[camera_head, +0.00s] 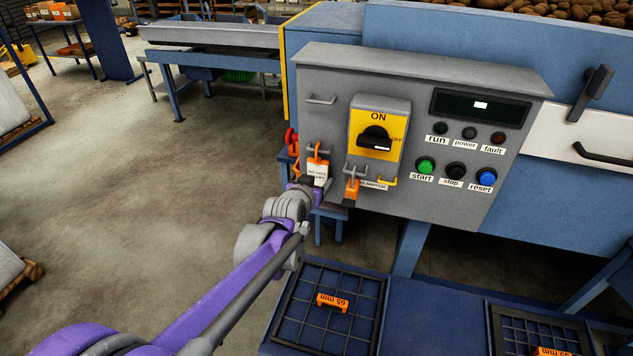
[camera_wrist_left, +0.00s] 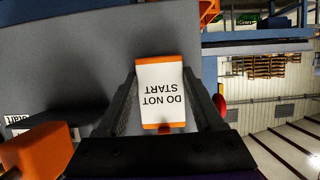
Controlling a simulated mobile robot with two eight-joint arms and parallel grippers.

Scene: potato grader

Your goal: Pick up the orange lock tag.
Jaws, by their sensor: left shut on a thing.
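The orange lock tag (camera_head: 317,170) has a white label and is at the left side of the grey control panel, just below a small hook. In the left wrist view the tag (camera_wrist_left: 162,92) shows its label, "DO NOT START", upside down between the two fingers. My left gripper (camera_head: 309,183) is shut on the tag, and it also shows in the left wrist view (camera_wrist_left: 163,105). I cannot tell whether the tag's top still touches the hook. My right gripper is not in view.
An orange padlock (camera_head: 352,191) hangs close to the right, below the yellow ON switch (camera_head: 378,130). A red knob (camera_head: 291,138) is at the panel's left edge. Start, stop and reset buttons sit further right.

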